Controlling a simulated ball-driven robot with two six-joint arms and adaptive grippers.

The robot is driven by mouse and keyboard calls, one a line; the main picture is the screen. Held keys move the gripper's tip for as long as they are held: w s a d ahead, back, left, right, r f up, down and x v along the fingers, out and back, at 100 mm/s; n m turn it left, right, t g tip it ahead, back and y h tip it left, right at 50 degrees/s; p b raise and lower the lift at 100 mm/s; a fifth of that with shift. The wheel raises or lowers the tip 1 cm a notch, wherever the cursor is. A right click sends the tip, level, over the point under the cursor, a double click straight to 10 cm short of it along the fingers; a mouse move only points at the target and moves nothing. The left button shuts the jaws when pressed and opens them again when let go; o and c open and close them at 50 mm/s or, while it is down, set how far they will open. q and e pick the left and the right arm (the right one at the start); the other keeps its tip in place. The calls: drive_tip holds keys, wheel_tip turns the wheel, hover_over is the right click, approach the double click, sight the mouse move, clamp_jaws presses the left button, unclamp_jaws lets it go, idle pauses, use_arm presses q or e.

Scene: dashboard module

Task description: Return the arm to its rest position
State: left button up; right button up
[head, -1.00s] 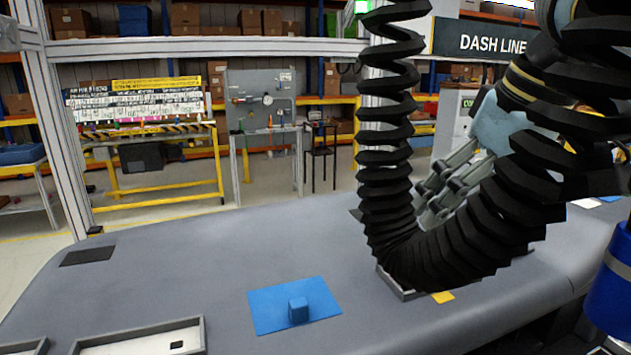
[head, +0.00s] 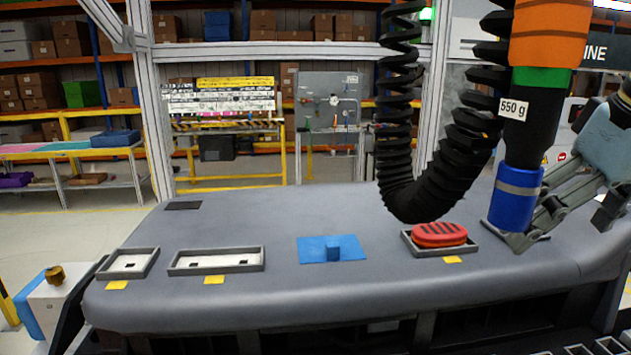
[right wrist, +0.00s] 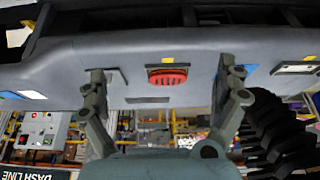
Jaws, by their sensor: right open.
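My right gripper (head: 565,230) is at the right of the head view, with its fingers spread and nothing between them. It is partly behind the hanging tool (head: 535,110), which is orange, green, black and blue and has a "550 g" label. In the right wrist view, the right gripper (right wrist: 163,72) shows two fingers wide apart. A red slotted part (head: 440,235) sits in a grey tray on the dashboard (head: 280,290), left of the gripper. The red part also shows beyond the fingers in the wrist view (right wrist: 167,78). My left gripper is not in view.
A black ribbed hose (head: 400,140) hangs over the dashboard close to the right arm. A blue pad (head: 310,250) with a blue block lies mid-dashboard. Two grey trays (head: 175,265) (head: 128,276) are at the left. The dashboard's left rear is mostly clear.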

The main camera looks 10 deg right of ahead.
drive_tip(key=s+a+f+n+g, duration=0.1)
drive_tip(key=s+a+f, duration=0.2)
drive_tip(key=s+f, duration=0.5)
drive_tip(key=s+a+f+n, duration=0.1)
drive_tip(key=s+a+f, duration=0.35)
drive_tip(key=f, duration=0.85)
drive_tip(key=d+f+g+b, duration=0.1)
drive_tip(key=d+f+b, duration=0.2)
drive_tip(key=f+b, duration=2.05)
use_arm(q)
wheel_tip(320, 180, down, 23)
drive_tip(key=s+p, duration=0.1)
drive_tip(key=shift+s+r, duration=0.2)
use_arm(e)
drive_tip(key=s+f, duration=0.6)
drive_tip(key=f, duration=0.7)
drive_tip(key=s+d+f+g, duration=0.1)
drive_tip(key=s+f, duration=0.6)
drive_tip(key=f, duration=0.7)
drive_tip(key=s+f, duration=0.7)
drive_tip(key=f, duration=0.7)
drive_tip(key=shift+d, duration=0.25)
